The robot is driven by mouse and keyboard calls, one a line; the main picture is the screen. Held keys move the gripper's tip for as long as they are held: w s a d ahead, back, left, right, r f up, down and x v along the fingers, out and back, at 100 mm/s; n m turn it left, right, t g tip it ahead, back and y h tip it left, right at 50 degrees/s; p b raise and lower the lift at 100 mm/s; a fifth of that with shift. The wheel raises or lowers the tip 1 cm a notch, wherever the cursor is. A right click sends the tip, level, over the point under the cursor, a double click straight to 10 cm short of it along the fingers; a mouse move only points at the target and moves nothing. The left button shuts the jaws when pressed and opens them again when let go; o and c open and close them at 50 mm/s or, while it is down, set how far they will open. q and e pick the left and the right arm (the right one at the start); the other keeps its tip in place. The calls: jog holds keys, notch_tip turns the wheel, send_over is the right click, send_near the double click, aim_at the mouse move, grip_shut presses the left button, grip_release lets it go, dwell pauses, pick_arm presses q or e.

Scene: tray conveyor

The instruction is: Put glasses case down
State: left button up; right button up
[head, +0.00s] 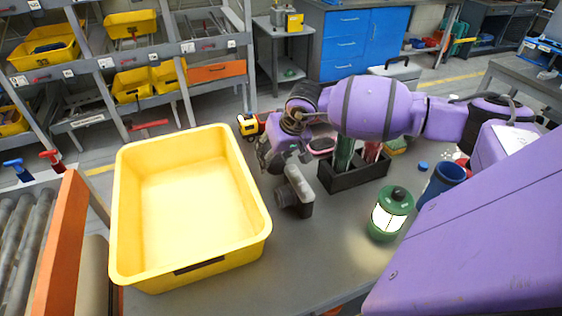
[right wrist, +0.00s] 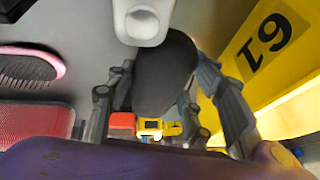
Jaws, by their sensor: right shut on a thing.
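My right gripper (head: 279,156) reaches in from the right, low over the grey table beside the yellow tray. In the right wrist view, its fingers (right wrist: 163,78) are shut around a dark grey, rounded case (right wrist: 168,82), which looks like the glasses case. In the head view the case is largely hidden by the gripper, and I cannot tell whether it touches the table. My left gripper is in neither view.
The empty yellow tray (head: 262,243) stands just left of the gripper. A grey camera (head: 298,188) is close in front; a toy truck (head: 249,126) lies behind. A pink-rimmed brush (right wrist: 25,68), black caddy (head: 352,181), lit green lantern (head: 391,214) and blue cup (head: 443,181) stand rightward.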

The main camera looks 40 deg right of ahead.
jog(key=shift+w+f, duration=0.15)
jog(key=shift+f, duration=2)
jog(key=shift+f, duration=0.1)
jog(key=o, duration=1.2)
jog(key=shift+r, duration=0.3)
jog(key=v, duration=1.1)
jog(key=shift+s+r, duration=0.25)
